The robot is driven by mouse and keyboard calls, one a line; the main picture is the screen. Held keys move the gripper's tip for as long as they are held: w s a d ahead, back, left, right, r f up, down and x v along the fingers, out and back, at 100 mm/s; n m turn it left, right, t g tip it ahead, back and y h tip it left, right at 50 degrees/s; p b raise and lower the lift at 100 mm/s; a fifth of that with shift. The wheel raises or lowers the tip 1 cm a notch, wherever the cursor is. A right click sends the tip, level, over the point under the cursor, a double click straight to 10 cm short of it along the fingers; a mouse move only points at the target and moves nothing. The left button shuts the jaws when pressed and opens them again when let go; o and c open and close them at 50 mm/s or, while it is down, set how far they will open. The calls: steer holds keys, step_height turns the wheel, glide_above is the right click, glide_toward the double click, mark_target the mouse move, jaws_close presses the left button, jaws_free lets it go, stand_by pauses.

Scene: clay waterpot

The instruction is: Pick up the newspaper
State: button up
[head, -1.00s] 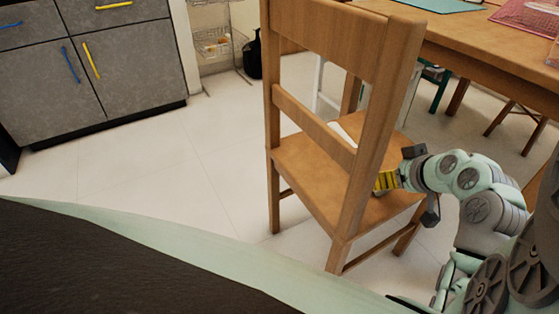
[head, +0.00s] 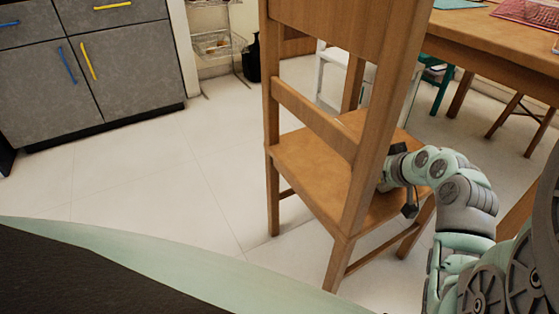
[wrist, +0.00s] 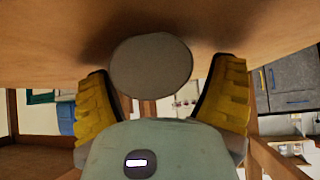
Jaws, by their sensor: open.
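In the wrist view, a grey oval end (wrist: 150,62) sits between my two yellow fingers, against the wooden chair seat. It looks like the end of a rolled newspaper, but I cannot tell for sure. My gripper (wrist: 163,72) is open, with one finger on each side of it; contact is unclear. In the head view, my gripper's fingertips are hidden behind the chair's back post, over the seat of the wooden chair (head: 305,165). No newspaper shows in the head view now.
The chair's back post (head: 375,130) stands between the head camera and my gripper. A wooden table (head: 485,45) is at the upper right. Grey cabinets (head: 120,70) are at the upper left, and a wire rack (head: 215,45) stands beside them. The floor left of the chair is clear.

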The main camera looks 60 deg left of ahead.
steer(key=c, duration=1.4)
steer(key=shift+r, duration=0.1)
